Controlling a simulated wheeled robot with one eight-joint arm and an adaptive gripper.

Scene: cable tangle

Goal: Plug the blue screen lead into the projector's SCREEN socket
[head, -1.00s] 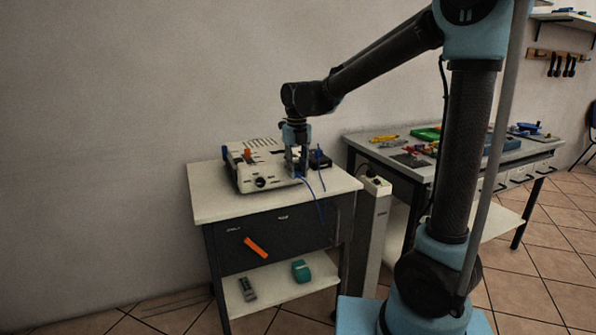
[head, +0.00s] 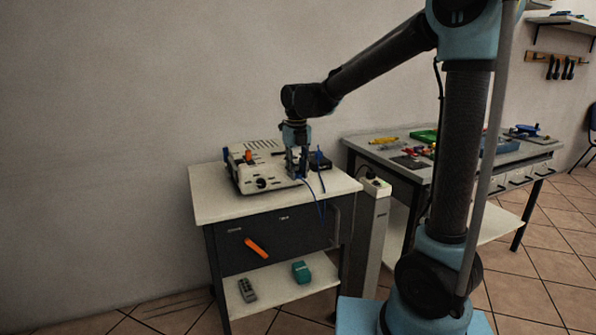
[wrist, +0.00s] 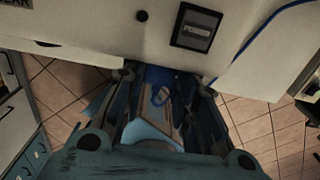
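The white projector (head: 262,172) sits on the cart top. My gripper (head: 297,174) points down at its right side. In the wrist view the fingers (wrist: 160,84) close around a blue plug end (wrist: 158,75), with a blue loop of lead below it. The fingers hide part of the plug. The blue lead (head: 313,193) hangs from the gripper over the cart's front edge. A pale panel in the wrist view carries a dark square socket (wrist: 196,27), up and right of the plug and apart from it. Its small label is unreadable.
Another blue cable stretch (wrist: 262,33) crosses the pale surface. A pale post with a socket block (head: 376,186) stands beside the cart. A workbench (head: 465,160) with tools is at right. The cart's front left top is clear.

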